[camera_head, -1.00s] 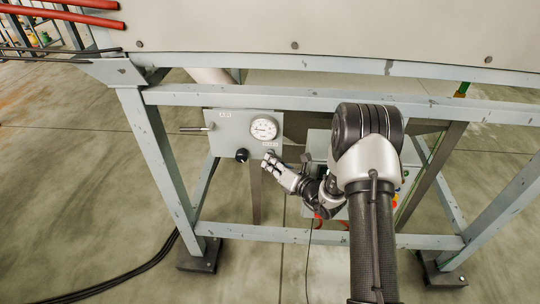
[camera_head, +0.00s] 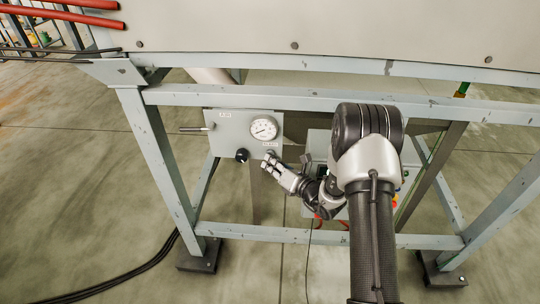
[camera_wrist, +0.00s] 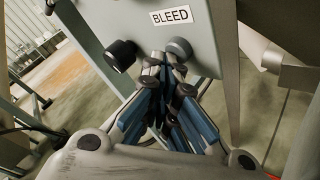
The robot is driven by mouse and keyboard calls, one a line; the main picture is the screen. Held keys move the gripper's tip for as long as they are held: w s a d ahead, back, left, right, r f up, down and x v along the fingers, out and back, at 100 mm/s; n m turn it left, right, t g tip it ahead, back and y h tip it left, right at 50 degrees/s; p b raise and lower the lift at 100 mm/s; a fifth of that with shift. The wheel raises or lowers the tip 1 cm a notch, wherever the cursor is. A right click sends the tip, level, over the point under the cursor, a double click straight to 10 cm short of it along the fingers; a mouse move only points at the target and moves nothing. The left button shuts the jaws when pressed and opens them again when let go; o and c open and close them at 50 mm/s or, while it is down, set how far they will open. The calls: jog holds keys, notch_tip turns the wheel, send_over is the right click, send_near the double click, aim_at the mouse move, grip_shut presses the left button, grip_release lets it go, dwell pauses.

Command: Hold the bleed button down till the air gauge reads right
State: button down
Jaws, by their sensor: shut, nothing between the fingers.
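The round white air gauge (camera_head: 263,129) is on a pale grey panel (camera_head: 223,137); its needle points to the lower left, but the numbers are too small to read. In the wrist view a grey round bleed button (camera_wrist: 180,47) sits below the BLEED label (camera_wrist: 171,16). My gripper (camera_head: 269,157) is shut and empty, its tips at the panel's lower right, below the gauge. In the wrist view the closed fingertips (camera_wrist: 164,63) are at the button's lower left edge. I cannot tell whether they touch or press it. In the head view the gripper hides the button.
A black knob (camera_head: 242,155) sits left of my fingertips, and also shows in the wrist view (camera_wrist: 121,55). A lever (camera_head: 197,129) sticks out at the panel's left. Grey frame beams (camera_head: 310,98) surround the panel. A grey box (camera_head: 319,147) stands behind my wrist.

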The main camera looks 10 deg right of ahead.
jog(key=shift+s+a, duration=0.2)
jog(key=shift+s, duration=0.55)
jog(key=s, duration=0.1)
jog(key=s+a, duration=0.1)
jog(key=s, duration=0.2)
jog(key=shift+s+a+p, duration=0.3)
jog(key=shift+s, duration=0.1)
